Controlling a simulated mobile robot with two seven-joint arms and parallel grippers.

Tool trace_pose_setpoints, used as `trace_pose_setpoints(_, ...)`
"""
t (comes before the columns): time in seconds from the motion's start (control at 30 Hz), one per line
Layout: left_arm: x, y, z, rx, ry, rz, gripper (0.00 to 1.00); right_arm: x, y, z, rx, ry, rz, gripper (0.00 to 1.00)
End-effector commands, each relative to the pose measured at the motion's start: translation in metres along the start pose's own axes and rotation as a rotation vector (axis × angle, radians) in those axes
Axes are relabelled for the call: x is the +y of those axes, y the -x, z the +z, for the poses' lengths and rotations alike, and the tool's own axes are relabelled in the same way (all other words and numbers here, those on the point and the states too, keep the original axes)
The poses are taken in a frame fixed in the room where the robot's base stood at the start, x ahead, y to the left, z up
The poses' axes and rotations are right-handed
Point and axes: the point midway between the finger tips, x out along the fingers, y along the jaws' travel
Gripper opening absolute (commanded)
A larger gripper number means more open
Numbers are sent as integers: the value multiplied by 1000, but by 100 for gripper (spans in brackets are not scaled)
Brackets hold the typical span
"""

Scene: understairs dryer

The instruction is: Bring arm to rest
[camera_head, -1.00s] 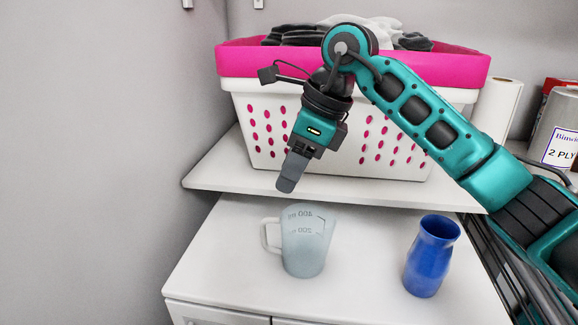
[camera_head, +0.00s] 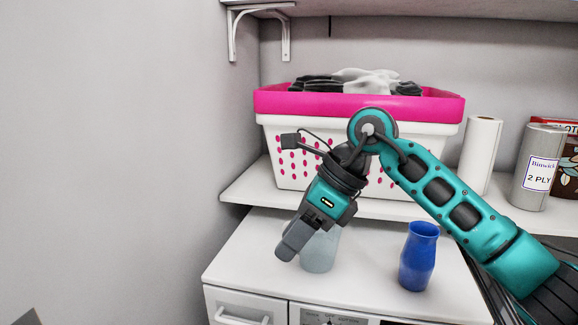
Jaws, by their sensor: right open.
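My right gripper (camera_head: 290,246) hangs on the teal right arm that comes in from the right. It points down and to the left and is open, with nothing seen between its fingers. It overlaps part of the translucent measuring cup (camera_head: 321,250) on the white counter; the cup's handle and much of its upper part are hidden behind it. I cannot tell the gap between them. At the bottom left corner a small grey tip (camera_head: 27,317) shows, perhaps part of my left gripper; its state cannot be made out.
A blue vase (camera_head: 418,256) stands on the white counter (camera_head: 370,285). A bare grey wall (camera_head: 110,150) fills the left.

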Motion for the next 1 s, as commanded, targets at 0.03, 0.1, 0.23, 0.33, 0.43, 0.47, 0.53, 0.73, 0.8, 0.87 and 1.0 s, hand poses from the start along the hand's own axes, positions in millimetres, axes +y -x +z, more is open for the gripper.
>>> trace_pose_setpoints(0.03, -1, 1, -4, 3, -1, -2, 100, 10, -12, 5, -71, -24, 66, 41)
trace_pose_setpoints(0.1, -2, 2, -7, 8, -3, -5, 100, 25, -24, 13, -177, -62, 155, 41)
trace_pose_setpoints(0.23, -6, 3, -13, 16, -6, -13, 100, 52, -39, 30, -406, -180, 340, 41)
trace_pose_setpoints(0.33, -7, 5, -15, 17, -7, -15, 100, 69, -39, 42, -611, -326, 497, 41)
trace_pose_setpoints(0.43, -7, 8, -15, 16, -8, -17, 100, 74, -32, 47, -820, -515, 646, 41)
trace_pose_setpoints(0.47, -8, 8, -15, 13, -9, -18, 100, 73, -29, 47, -880, -579, 689, 41)
trace_pose_setpoints(0.53, -8, 10, -13, 6, -9, -19, 100, 67, -22, 43, -1018, -737, 778, 41)
trace_pose_setpoints(0.73, -9, 15, -14, -1, -10, -23, 100, 31, -16, -6, -1366, -1272, 975, 41)
trace_pose_setpoints(0.8, -10, 16, -16, 3, -11, -25, 100, 18, -21, -35, -1470, -1483, 1021, 41)
trace_pose_setpoints(0.87, -11, 18, -18, 7, -12, -27, 100, 8, -30, -64, -1550, -1674, 1050, 41)
trace_pose_setpoints(1.0, -13, 20, -20, 4, -13, -32, 100, 2, -64, -146, -1699, -2150, 1066, 41)
